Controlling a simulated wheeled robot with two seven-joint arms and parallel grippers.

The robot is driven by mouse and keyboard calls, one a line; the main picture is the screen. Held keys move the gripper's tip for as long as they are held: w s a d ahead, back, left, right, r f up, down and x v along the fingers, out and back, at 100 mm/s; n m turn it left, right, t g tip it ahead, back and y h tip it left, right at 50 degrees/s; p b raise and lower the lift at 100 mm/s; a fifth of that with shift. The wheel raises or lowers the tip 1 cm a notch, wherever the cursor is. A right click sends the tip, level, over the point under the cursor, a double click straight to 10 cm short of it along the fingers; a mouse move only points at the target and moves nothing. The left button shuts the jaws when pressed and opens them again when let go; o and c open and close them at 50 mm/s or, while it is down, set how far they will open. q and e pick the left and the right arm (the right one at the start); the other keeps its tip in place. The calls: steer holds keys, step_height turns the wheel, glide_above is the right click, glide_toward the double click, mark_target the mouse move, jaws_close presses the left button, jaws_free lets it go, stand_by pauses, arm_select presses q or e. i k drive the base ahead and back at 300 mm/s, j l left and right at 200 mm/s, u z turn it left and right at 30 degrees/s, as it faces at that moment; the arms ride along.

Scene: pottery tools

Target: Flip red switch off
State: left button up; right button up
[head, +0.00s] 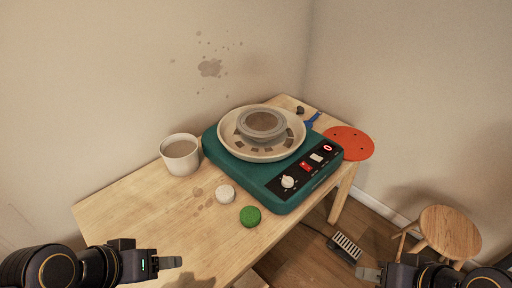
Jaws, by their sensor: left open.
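The red switch (306,167) sits on the black front panel (322,173) of a teal pottery wheel (222,154) on the wooden table. Beside it on the panel are a white knob (287,182), a white switch (317,157) and a small red-ringed button (328,148). Which way the red switch is tipped is too small to tell. My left gripper (180,262) is open and empty near the bottom left, well away from the wheel. My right gripper (362,272) is at the bottom right, over the floor, below and apart from the panel. Its jaw opening cannot be made out.
A white cup (181,155) stands left of the wheel. A white disc (225,193) and green sponge (250,216) lie in front. A red-orange bat (349,143) overhangs the right edge. A stool (449,232) and pedal (345,247) are on the floor. The table's front left is clear.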

mark_target(303, 165)
steer(key=i+l+u, duration=0.3)
steer(key=l+u, duration=0.35)
steer(key=i+l+u, duration=0.3)
steer(key=k, duration=0.1)
